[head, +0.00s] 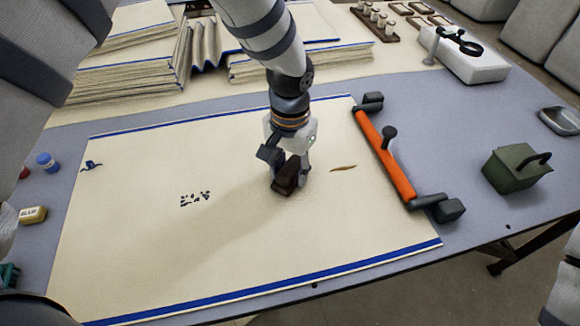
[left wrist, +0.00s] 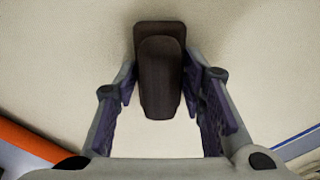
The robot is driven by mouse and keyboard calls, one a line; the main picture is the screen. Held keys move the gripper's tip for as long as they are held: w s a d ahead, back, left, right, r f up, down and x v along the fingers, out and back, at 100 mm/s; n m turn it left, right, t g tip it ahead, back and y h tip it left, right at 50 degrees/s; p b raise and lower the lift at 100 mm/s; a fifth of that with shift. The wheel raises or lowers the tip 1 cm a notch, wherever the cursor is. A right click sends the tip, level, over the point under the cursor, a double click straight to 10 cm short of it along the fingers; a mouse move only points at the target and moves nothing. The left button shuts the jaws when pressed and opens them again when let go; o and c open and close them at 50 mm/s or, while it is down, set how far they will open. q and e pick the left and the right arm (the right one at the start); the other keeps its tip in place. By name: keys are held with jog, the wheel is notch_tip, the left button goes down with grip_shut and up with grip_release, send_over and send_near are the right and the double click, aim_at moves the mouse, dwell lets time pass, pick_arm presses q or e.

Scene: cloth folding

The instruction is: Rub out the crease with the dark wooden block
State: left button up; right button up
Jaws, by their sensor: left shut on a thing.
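A cream cloth with blue-striped edges (head: 130,250) lies spread on the table. My left gripper (head: 289,176) is over the middle of the cloth, shut on the dark wooden block (head: 287,180). In the left wrist view the block (left wrist: 160,80) sits between the two fingers (left wrist: 160,92), with cloth behind it. The block is at or just above the cloth; contact is unclear. A thin brown streak (head: 344,168), possibly the crease, is just right of the block. My right gripper is not in view.
An orange bar (head: 385,155) with dark end pieces lies along the cloth's right side. Dark specks (head: 195,198) and a blue mark (head: 91,166) are on the cloth. A green handled block (head: 515,170) stands at right. Folded cloth stacks (head: 130,65) are behind. The front cloth is clear.

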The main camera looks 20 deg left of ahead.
pick_arm(q)
notch_tip(320, 180, up, 4)
jog(key=shift+f+p, duration=0.15)
jog(key=shift+p, duration=0.45)
jog(key=shift+w, duration=0.15)
jog(key=shift+r, duration=2.3)
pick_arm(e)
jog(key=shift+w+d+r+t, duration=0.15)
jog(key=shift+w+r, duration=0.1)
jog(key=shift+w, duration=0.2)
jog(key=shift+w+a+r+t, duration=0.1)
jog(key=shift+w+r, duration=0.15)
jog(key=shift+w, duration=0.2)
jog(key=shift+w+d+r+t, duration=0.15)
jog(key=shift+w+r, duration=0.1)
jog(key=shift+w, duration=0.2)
